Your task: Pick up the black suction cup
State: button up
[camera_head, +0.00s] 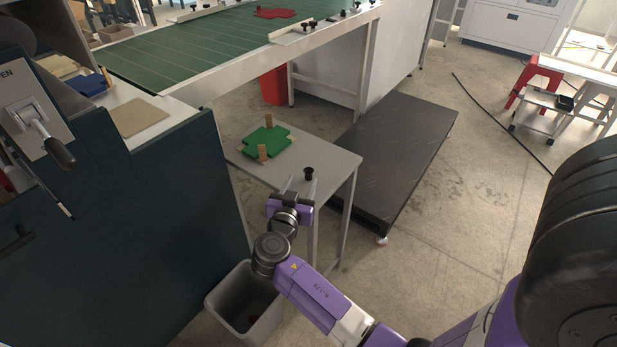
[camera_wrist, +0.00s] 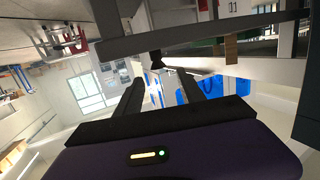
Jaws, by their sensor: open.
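The black suction cup (camera_head: 308,174) is a small dark piece standing near the front edge of the small grey table (camera_head: 325,165). My gripper (camera_head: 300,186) is open and empty, at the table's front edge with its fingers pointing toward the cup. In the wrist view the cup (camera_wrist: 156,59) shows beyond and between the two spread fingertips of my gripper (camera_wrist: 160,80). The fingers look apart from the cup; the exact gap is hard to tell.
A green flat piece (camera_head: 266,141) with wooden blocks lies on the same table, behind the cup. A dark teal machine (camera_head: 120,210) stands left, a grey bin (camera_head: 240,300) below my arm. A black low platform (camera_head: 400,150) is right of the table.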

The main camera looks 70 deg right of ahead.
aim_at(308, 175)
jog(key=x, duration=0.5)
jog(key=f+x, duration=0.1)
jog(key=x, duration=0.1)
jog(key=shift+s+d+p, duration=0.1)
jog(key=shift+d+p, duration=0.1)
jog(key=shift+p, duration=0.15)
grip_shut()
